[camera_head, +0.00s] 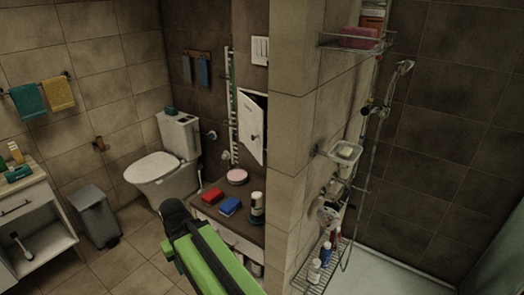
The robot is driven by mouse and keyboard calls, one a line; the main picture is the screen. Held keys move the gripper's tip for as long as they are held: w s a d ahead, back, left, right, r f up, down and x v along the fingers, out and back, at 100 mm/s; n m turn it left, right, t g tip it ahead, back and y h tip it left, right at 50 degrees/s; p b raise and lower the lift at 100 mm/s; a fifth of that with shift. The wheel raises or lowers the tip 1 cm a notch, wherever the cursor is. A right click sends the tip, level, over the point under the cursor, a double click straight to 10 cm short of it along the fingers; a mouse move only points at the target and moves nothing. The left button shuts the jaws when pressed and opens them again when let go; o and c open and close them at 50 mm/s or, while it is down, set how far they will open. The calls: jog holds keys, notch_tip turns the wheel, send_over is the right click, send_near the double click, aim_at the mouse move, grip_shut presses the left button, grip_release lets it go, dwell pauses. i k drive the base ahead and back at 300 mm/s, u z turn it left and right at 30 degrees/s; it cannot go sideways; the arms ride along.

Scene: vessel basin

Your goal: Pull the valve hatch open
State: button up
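The valve hatch is a small white door (251,130) in the dark wall, left of the tiled partition. It stands ajar, with a dark gap along its upper edge and a small dark mark, perhaps its handle, near its free side. What is behind it is hidden. My green arm reaches in from the bottom of the view. Its dark end, my gripper (174,210), is low and left of the hatch, well apart from it. Its fingers are not clear enough to tell open from shut.
A brown-topped bench (212,194) below the hatch carries red and blue items, a pink round item and a canister (257,208). The toilet (167,165) stands left of it. The tiled partition (292,150) borders the hatch on the right. Floor is clear at lower left.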

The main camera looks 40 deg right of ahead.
aim_at(251, 116)
jog(key=z, duration=0.05)
jog(key=k, duration=0.75)
jog(key=u, duration=0.65)
jog(key=i, duration=0.9)
jog(key=u, duration=0.4)
jog(key=i, duration=1.2)
jog(key=z, duration=0.55)
